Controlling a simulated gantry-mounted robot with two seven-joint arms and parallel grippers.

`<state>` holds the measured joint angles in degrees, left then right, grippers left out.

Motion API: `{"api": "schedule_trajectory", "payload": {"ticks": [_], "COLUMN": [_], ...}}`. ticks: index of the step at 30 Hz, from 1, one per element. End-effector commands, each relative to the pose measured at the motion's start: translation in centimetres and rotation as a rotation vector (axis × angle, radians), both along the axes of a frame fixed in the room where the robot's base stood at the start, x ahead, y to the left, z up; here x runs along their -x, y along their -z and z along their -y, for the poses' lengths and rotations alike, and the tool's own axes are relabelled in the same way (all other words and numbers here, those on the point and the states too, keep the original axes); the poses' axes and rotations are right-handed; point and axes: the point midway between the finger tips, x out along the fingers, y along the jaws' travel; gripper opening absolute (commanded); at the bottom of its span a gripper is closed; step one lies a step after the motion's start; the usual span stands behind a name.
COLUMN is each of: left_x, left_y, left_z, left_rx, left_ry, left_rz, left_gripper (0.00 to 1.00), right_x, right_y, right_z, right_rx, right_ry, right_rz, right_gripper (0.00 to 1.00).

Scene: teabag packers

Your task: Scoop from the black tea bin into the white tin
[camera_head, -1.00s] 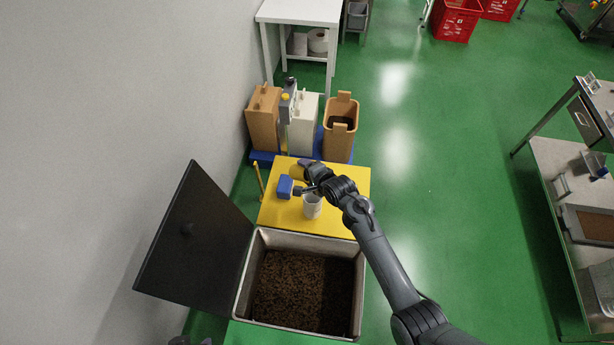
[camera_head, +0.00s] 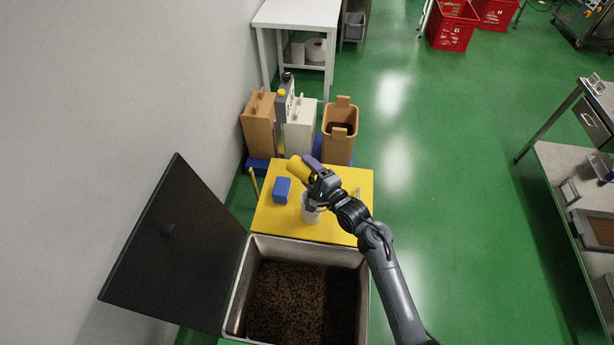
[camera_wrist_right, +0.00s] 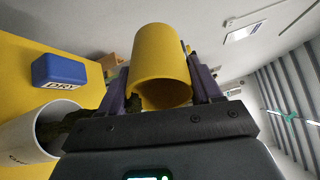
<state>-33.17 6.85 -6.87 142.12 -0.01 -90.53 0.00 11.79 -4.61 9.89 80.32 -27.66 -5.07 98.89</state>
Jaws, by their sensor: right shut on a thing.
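My right gripper (camera_head: 311,177) is shut on a yellow cylindrical scoop (camera_head: 298,168) above the yellow table. The scoop also shows in the right wrist view (camera_wrist_right: 160,58) between the two fingers, its round rim toward the camera. The white tin (camera_head: 310,215) stands on the table below the gripper, partly hidden by it. In the right wrist view the tin (camera_wrist_right: 24,136) is at lower left, with dark bits by its mouth. The steel bin (camera_head: 241,290) in front of the table holds dark brown loose tea (camera_head: 285,300). My left gripper is out of view.
The bin's black lid (camera_head: 170,250) stands open at the left. A blue block (camera_head: 282,190), marked DRY in the wrist view, is on the yellow table (camera_head: 340,178). Tan and white containers (camera_head: 339,148) stand behind.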

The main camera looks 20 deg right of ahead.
Motion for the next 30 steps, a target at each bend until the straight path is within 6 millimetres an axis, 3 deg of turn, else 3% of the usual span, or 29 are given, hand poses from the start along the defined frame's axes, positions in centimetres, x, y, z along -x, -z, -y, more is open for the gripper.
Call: {"api": "schedule_trajectory", "payload": {"ticks": [1, 15, 30], "left_x": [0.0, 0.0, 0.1], "left_y": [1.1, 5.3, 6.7], "left_z": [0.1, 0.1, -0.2], "left_rx": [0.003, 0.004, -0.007], "left_ry": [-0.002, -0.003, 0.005], "left_rz": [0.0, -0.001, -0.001], "left_gripper": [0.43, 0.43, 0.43], "right_x": [0.1, 0.6, 0.8], "right_y": [0.5, 0.0, -0.5], "right_z": [0.1, 0.4, 0.6], "right_rx": [-0.019, -0.165, -0.218], "right_ry": [0.001, 0.0, 0.0], "right_rz": [0.024, 0.226, 0.301], "right_gripper": [0.35, 0.35, 0.35]}}
